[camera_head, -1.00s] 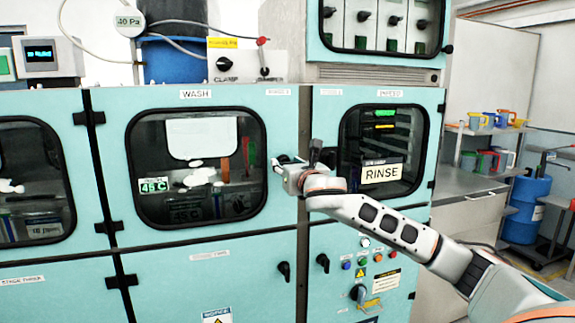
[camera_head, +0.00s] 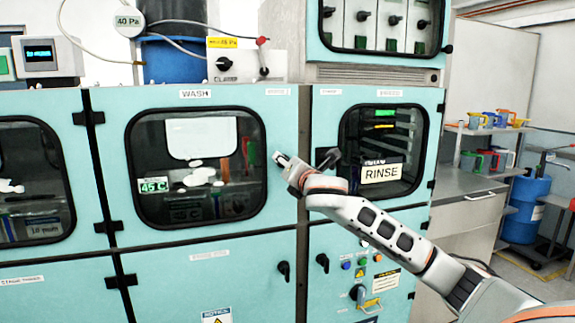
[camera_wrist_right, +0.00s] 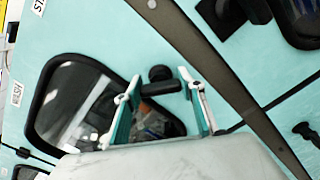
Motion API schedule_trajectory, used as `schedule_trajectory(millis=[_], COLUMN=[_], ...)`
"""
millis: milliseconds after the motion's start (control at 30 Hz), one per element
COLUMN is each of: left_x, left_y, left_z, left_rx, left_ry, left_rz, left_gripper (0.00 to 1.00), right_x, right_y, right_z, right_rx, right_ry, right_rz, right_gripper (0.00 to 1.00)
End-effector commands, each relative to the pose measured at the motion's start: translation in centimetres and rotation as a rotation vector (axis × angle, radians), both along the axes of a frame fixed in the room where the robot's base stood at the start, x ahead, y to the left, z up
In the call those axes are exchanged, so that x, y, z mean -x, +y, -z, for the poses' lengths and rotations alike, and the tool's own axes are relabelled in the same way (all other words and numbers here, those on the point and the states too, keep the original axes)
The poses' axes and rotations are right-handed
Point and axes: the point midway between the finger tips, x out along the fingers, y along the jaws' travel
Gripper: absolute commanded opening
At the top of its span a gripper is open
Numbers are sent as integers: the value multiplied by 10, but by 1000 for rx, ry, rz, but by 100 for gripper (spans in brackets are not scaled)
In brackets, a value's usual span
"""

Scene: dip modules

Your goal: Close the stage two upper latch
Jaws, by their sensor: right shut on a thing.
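The upper latch (camera_wrist_right: 160,76) is a black knob and short handle on the turquoise WASH door (camera_head: 225,238), by the right edge of its window. My right gripper (camera_head: 279,160) is at that edge and hides the latch in the head view. In the right wrist view its two green-lined fingers (camera_wrist_right: 157,95) stand on either side of the latch, and it is shut on the handle. The handle lies roughly crosswise between the fingers there. My left gripper is not in view.
The RINSE door (camera_head: 383,218) is right of the seam, with another black latch (camera_wrist_right: 228,12) near it in the wrist view. Lower doors carry two black latches (camera_head: 283,269) and (camera_head: 323,262). A control box (camera_head: 240,66) stands on top.

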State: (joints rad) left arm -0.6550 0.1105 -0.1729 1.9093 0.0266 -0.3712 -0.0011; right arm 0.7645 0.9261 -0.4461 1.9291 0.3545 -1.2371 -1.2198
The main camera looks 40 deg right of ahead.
Motion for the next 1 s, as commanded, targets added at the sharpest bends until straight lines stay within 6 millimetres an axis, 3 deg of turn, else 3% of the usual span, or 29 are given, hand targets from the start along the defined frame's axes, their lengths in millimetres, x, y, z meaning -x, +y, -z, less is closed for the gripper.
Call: schedule_trajectory(millis=[600,1000], left_x=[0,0], left_y=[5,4], left_z=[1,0], left_rx=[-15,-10], left_ry=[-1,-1], left_rz=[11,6], left_gripper=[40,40], right_x=[0,1], right_y=[-1,-2], right_z=[2,2], right_rx=[-557,-820], right_ry=[-180,-264], right_rz=[1,1], right_gripper=[18,18])
